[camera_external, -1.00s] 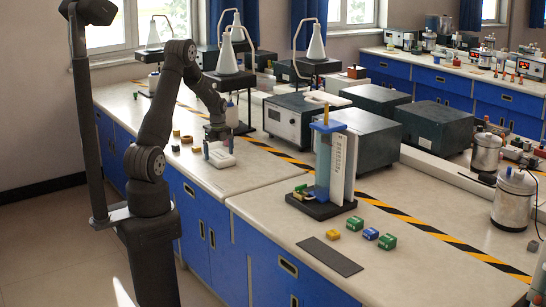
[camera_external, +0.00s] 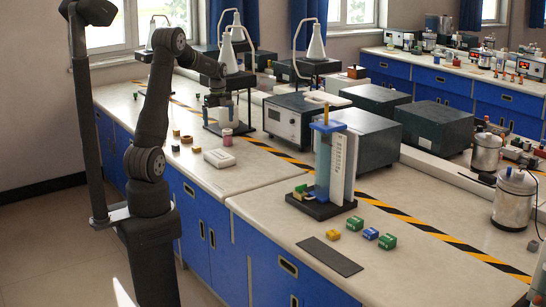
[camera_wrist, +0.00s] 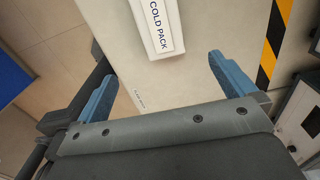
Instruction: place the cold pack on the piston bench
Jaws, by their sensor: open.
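The cold pack (camera_external: 219,158) is a white block lying flat on the left bench top. Its dark lettering shows at the top of the wrist view (camera_wrist: 157,25). My gripper (camera_external: 221,113) is raised above the bench, up and behind the pack, apart from it. In the wrist view my gripper (camera_wrist: 162,88) has its two blue fingers wide apart, with only bare bench between them. The piston stand (camera_external: 325,170), a clear blue column with a white scale on a dark base, stands on the nearer bench to the right.
A pink jar (camera_external: 226,137) stands behind the pack. Small yellow and dark blocks (camera_external: 186,139) lie to its left. Coloured blocks (camera_external: 371,233) and a dark mat (camera_external: 329,256) lie in front of the piston stand. Grey instrument boxes (camera_external: 355,138) stand behind it.

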